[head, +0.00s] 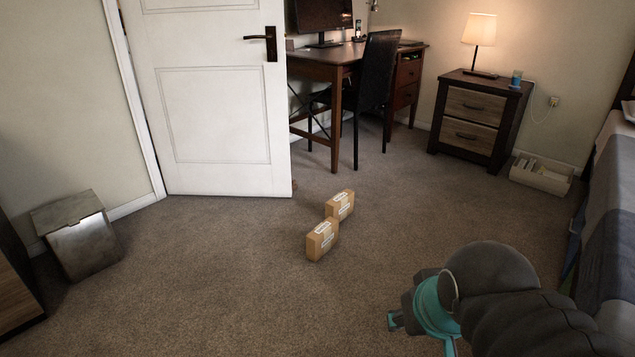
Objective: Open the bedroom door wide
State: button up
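The white panelled door (215,100) stands at the left in the head view, with its left side by the white frame. Its free edge is at the right, and the desk area shows past that edge. A dark lever handle (265,42) sits near the free edge. My gripper (421,334) is at the lower right, over the carpet and well apart from the door. Its teal fingers look spread, with nothing seen between them; the lower one is near the picture's bottom edge.
Two small cardboard boxes (322,239) (341,204) stand on the carpet before the door's free edge. A metal bin (80,240) is at the left. A desk (322,68), chair (376,80), nightstand (478,115) and bed (610,200) line the back and right. Carpet at centre left is clear.

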aim_at(216, 101)
jog(key=z, duration=0.75)
jog(key=i, duration=1.85)
jog(key=z, duration=0.25)
jog(key=i, duration=1.6)
jog(key=u, duration=1.3)
jog(key=i, duration=1)
jog(key=u, duration=1.05)
jog(key=i, duration=0.2)
jog(key=u, duration=0.15)
